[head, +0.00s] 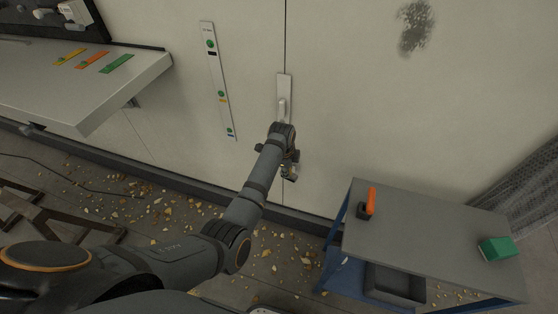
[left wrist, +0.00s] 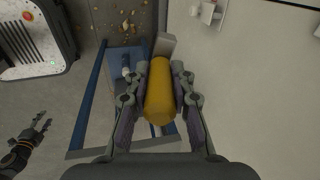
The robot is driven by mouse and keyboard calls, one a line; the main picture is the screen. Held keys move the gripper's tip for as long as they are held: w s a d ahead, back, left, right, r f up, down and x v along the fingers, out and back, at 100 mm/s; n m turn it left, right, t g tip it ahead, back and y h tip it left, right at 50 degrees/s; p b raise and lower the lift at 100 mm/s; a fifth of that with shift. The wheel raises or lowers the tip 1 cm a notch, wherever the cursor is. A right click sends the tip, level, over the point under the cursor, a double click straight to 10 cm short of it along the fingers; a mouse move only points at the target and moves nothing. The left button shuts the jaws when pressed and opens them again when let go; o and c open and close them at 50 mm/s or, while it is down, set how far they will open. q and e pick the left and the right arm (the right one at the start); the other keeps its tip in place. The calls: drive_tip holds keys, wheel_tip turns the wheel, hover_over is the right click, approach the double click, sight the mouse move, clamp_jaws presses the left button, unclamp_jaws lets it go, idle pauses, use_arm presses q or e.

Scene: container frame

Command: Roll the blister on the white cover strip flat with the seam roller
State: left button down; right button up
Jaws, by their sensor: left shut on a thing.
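My left gripper (left wrist: 160,95) is shut on a thick orange-yellow cylinder (left wrist: 158,92), likely the seam roller's handle, with a grey block (left wrist: 166,44) at its far end. In the head view my left gripper (head: 288,160) is close to the wall, just below a short white strip (head: 284,84) on the wall seam. A raised white bump (head: 282,106) shows on the strip's lower half. The held tool is mostly hidden there; contact with the wall cannot be told. My right gripper (left wrist: 36,132) hangs empty at the left wrist view's lower left, its fingers apart.
A grey-topped blue table (head: 430,235) at right carries an orange-handled tool (head: 370,202) and a green block (head: 496,248). A shelf (head: 85,90) with coloured strips juts out at left. A long marked strip (head: 218,80) is on the wall. Yellowish flakes litter the floor.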

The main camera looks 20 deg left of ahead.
use_arm(q)
drive_tip(key=f+t+b, duration=0.1)
drive_tip(key=w+a+f+t+b, duration=0.1)
drive_tip(key=f, duration=0.1)
drive_tip(key=w+a+f+b, duration=0.1)
drive_tip(key=shift+w+f+n+t, duration=0.2)
drive_tip(key=shift+n+t, duration=0.1)
drive_tip(key=shift+t, duration=0.1)
drive_tip(key=s+a+r+n+t+b, duration=0.2)
drive_tip(key=a+r+t+b, duration=0.3)
drive_tip(key=r+t+b, duration=0.7)
drive_tip(key=w+f+b, duration=0.1)
drive_tip(key=w, duration=0.6)
drive_tip(key=shift+w+t, duration=0.2)
drive_tip(key=shift+t, duration=0.1)
use_arm(e)
wheel_tip(320, 180, down, 19)
drive_tip(key=a, duration=0.2)
drive_tip(key=shift+w, duration=0.25)
drive_tip(key=shift+d, duration=0.1)
use_arm(q)
drive_tip(key=shift+w+b, duration=0.3)
drive_tip(key=shift+w, duration=0.6)
use_arm(e)
drive_tip(key=shift+a+f, duration=0.15)
drive_tip(key=shift+a, duration=0.05)
